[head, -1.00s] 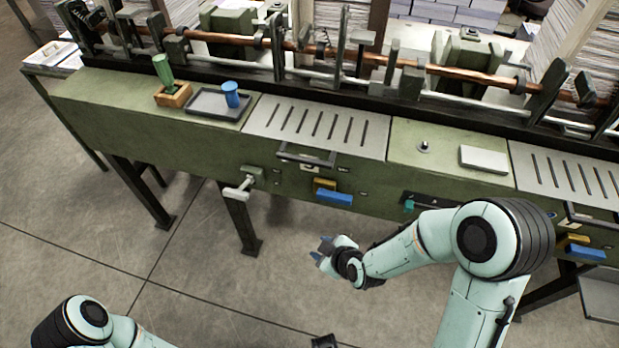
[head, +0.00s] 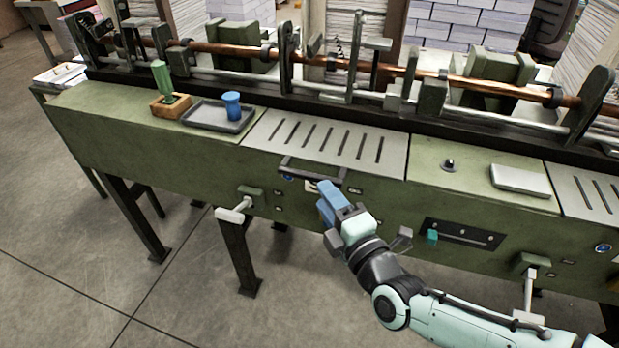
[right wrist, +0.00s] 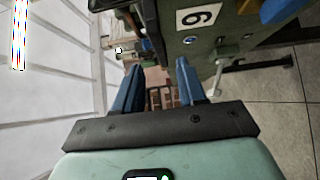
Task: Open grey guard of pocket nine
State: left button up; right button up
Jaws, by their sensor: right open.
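The grey guard (head: 322,137) is a slotted plate lying flat on top of the green machine, with a black bar handle (head: 313,168) along its front edge. A white number plate sits on the machine front under the handle, partly behind my gripper; in the right wrist view a number plate (right wrist: 199,17) shows a turned digit that looks like 9. My right gripper (head: 329,197) is open, its blue fingers just below and right of the handle, seemingly not touching it. The right wrist view shows the fingers (right wrist: 160,77) apart with nothing between them. My left gripper is out of view.
A grey tray (head: 207,126) with a blue cup (head: 232,105) and a wooden block holding a green-handled tool (head: 163,80) stand left of the guard. A white-handled lever (head: 232,213) sticks out of the machine front. A grey box (head: 521,180) lies to the right.

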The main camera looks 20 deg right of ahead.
aim_at(312, 180)
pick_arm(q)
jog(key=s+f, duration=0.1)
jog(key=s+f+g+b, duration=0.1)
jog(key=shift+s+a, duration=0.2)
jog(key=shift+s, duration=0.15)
pick_arm(e)
jog(key=w, duration=0.2)
jog(key=w+a, duration=0.1)
jog(key=w, duration=0.4)
jog(key=shift+w+a, duration=0.25)
jog(key=shift+w, duration=0.05)
grip_shut()
